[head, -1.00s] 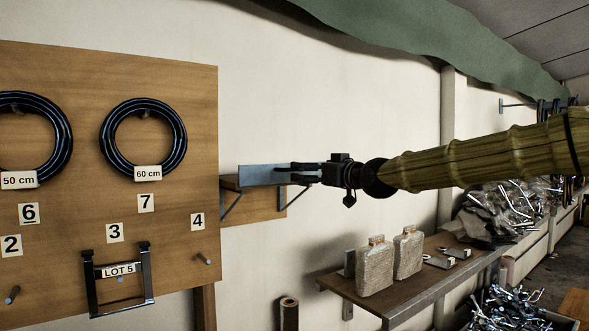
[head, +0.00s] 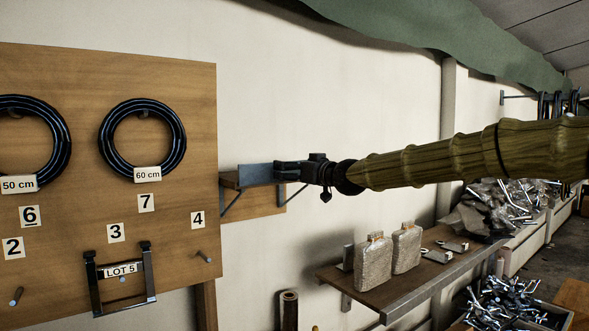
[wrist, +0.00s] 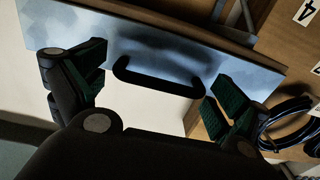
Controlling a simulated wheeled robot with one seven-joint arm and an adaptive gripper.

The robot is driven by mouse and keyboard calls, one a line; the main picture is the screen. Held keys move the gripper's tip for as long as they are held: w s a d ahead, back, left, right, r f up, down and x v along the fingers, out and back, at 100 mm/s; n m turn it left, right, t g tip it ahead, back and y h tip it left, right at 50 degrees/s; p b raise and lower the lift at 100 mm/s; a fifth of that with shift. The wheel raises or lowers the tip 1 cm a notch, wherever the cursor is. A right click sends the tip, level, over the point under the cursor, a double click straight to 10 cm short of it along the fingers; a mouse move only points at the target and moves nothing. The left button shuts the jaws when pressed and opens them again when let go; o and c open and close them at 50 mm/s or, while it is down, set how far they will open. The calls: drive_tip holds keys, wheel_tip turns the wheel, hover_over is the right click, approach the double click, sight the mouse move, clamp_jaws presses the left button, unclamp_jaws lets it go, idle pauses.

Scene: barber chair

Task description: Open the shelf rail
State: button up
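The shelf rail (head: 256,173) is a pale grey metal front on a small wooden wall shelf, just right of the pegboard in the head view. In the wrist view its blue-grey face (wrist: 60,25) runs across the top, with a black bar handle (wrist: 158,84) at its middle. My gripper (head: 281,170) is at the right part of the rail and hides some of it. In the wrist view my gripper (wrist: 155,68) is open, its green-padded fingers spread on either side of the handle. The handle is between them, with gaps at both ends.
The wooden pegboard (head: 180,95) with black hose rings and number labels stands on the left. A lower shelf (head: 400,285) holds two wrapped blocks and small metal parts. Bins of metal pieces (head: 505,305) are at the lower right. The wall above the rail is clear.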

drive_tip(key=c, duration=0.8)
drive_tip(key=shift+f, duration=0.1)
